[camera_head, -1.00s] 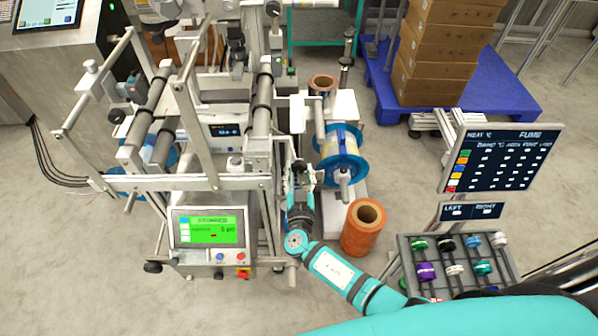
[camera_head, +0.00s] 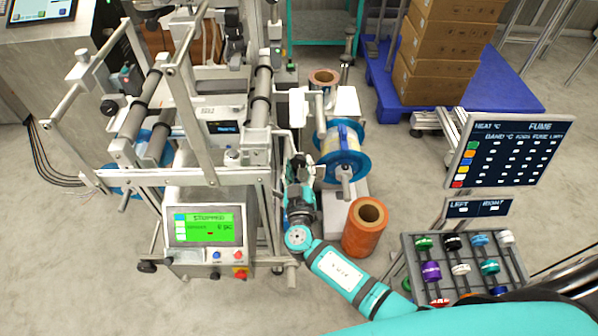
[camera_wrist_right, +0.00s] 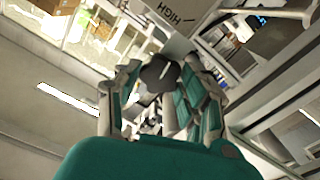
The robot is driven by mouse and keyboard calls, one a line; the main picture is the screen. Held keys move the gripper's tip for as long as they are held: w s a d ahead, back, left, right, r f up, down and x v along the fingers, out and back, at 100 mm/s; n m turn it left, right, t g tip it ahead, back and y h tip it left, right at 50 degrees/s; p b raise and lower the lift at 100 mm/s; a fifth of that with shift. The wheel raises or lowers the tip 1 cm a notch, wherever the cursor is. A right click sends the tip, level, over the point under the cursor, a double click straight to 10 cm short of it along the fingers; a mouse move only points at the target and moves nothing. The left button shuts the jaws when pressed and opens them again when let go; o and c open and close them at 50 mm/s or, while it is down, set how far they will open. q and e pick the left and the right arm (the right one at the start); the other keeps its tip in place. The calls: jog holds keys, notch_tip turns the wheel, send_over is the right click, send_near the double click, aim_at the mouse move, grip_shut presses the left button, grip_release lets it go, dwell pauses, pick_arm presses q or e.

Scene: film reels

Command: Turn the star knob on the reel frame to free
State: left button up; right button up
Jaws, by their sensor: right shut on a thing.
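The reel frame (camera_head: 215,178) is a grey metal machine with rollers and a green-lit screen, left of centre in the head view. My right gripper (camera_head: 297,163) is at its right side; its fingertips are hard to make out there. In the right wrist view, its fingers (camera_wrist_right: 163,80) are shut on the dark, rounded star knob (camera_wrist_right: 158,72). In the head view the knob is hidden. My left gripper is not in view.
A blue-flanged reel (camera_head: 342,155) sits close right of my right gripper. An orange roll (camera_head: 364,228) stands near my forearm. A rack of coloured spools (camera_head: 463,268) and a dark display board (camera_head: 508,150) are at the right. Boxes (camera_head: 445,55) stand on a blue pallet (camera_head: 490,95).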

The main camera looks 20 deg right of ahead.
jog(key=n+b, duration=0.1)
jog(key=n, duration=0.1)
jog(key=n+b, duration=0.1)
jog(key=shift+f+n, duration=0.2)
jog(key=shift+n, duration=0.2)
jog(key=n+b, duration=0.1)
jog(key=n, duration=0.2)
jog(key=shift+n, duration=0.3)
jog(key=n, duration=0.3)
jog(key=shift+r+n+b, duration=0.1)
jog(key=shift+n+b, duration=0.2)
jog(key=shift+b, duration=0.05)
jog(key=n, duration=0.3)
jog(key=shift+n, duration=0.3)
jog(key=n+p, duration=0.1)
jog(key=n, duration=0.2)
jog(key=shift+n, duration=0.3)
jog(key=n+p, duration=0.1)
jog(key=n, duration=0.3)
jog(key=shift+n+p, duration=0.3)
jog(key=shift+p, duration=0.1)
jog(key=n+p, duration=0.2)
jog(key=n, duration=0.2)
jog(key=shift+n, duration=0.3)
jog(key=shift+n+p, duration=1.05)
jog(key=shift+n, duration=1.25)
